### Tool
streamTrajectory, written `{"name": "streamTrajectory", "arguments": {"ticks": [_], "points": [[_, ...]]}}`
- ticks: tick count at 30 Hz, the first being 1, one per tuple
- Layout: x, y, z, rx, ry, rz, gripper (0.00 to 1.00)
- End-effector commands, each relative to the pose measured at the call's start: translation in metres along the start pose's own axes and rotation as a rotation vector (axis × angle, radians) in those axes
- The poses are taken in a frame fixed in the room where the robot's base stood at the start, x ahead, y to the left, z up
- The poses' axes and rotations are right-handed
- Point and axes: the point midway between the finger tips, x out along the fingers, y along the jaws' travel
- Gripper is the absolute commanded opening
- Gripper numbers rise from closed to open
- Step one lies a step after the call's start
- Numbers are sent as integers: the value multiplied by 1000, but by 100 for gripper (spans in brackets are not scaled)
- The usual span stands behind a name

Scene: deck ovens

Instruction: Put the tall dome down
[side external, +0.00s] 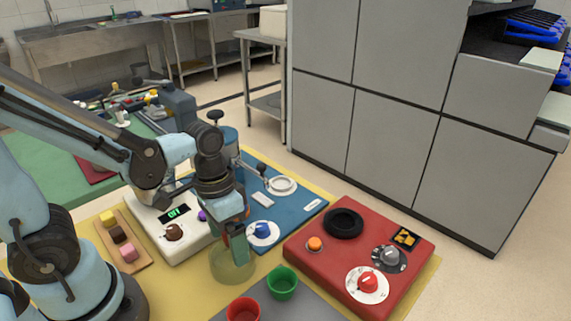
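The tall dome (231,270) is a clear, greenish see-through cover, upright in the front middle of the side external view. My gripper (237,246) points down at its top, with the teal finger parts overlapping the dome's upper portion. The knob or top of the dome is hidden by the gripper. I cannot tell whether the fingers are shut on it, nor whether the dome's lower rim touches the yellow mat (190,290) or hangs just above it.
A red panel (330,262) with knobs and a black ring stands right. Green (283,283) and red (243,310) cups sit in front. A blue board (290,215) and a white box with display (172,237) lie behind. A wooden tray (108,225) holds small blocks at left.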

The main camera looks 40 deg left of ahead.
Motion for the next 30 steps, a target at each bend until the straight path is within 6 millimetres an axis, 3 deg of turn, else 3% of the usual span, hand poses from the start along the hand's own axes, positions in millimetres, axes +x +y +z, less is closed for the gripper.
{"name": "streamTrajectory", "arguments": {"ticks": [14,30], "points": [[-8,0,0,0,0,0,100],[-71,0,0,-1,0,0,100]]}}
